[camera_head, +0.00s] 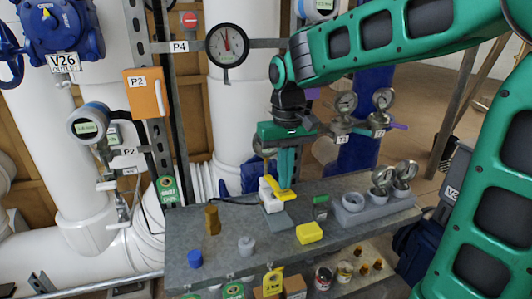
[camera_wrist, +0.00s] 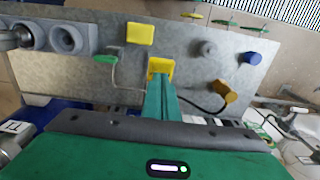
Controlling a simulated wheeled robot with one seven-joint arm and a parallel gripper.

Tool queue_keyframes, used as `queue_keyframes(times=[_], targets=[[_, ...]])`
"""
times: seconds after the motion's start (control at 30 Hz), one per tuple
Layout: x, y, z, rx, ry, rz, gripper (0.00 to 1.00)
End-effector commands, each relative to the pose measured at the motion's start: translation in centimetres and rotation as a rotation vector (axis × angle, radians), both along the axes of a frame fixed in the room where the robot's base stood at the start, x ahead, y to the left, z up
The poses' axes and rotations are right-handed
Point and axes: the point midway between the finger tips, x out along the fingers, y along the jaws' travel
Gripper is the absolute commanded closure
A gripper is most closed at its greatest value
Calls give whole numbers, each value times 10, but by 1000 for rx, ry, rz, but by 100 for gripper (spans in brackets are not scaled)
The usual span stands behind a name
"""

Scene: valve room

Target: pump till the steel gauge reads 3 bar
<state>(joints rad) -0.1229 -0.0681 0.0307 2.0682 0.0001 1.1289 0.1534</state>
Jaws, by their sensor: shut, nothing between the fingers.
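My gripper (camera_head: 286,184) is shut and empty, pointing down at a yellow lever or pad (camera_head: 281,193) on a small white and grey device (camera_head: 273,212) on the bench. In the wrist view the fingertips (camera_wrist: 160,82) are right at the yellow piece (camera_wrist: 160,66); I cannot tell whether they touch. Several steel-rimmed gauges show: two hang on the pipe, left (camera_head: 346,102) and right (camera_head: 382,98), and two stand in a grey block, left (camera_head: 382,175) and right (camera_head: 405,171). Their readings are too small to tell. A larger black-rimmed gauge (camera_head: 227,45) has its red needle near upright.
The grey bench (camera_head: 220,265) holds a yellow block (camera_head: 309,233), a brass piece (camera_head: 212,220), a grey knob (camera_head: 246,246), a blue cap (camera_head: 195,258) and a green-topped item (camera_head: 320,208). A dark cable runs beside the device. Pipes and valves stand behind.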

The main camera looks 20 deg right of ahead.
Motion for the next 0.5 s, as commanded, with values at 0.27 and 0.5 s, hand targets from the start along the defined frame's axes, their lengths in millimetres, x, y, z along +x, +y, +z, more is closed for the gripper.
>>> queue_keyframes(times=[0.27, 0.5], targets=[[0, 0, -7, 0, 1, 0, 100], [0, 0, -14, 0, 1, 0, 100]])
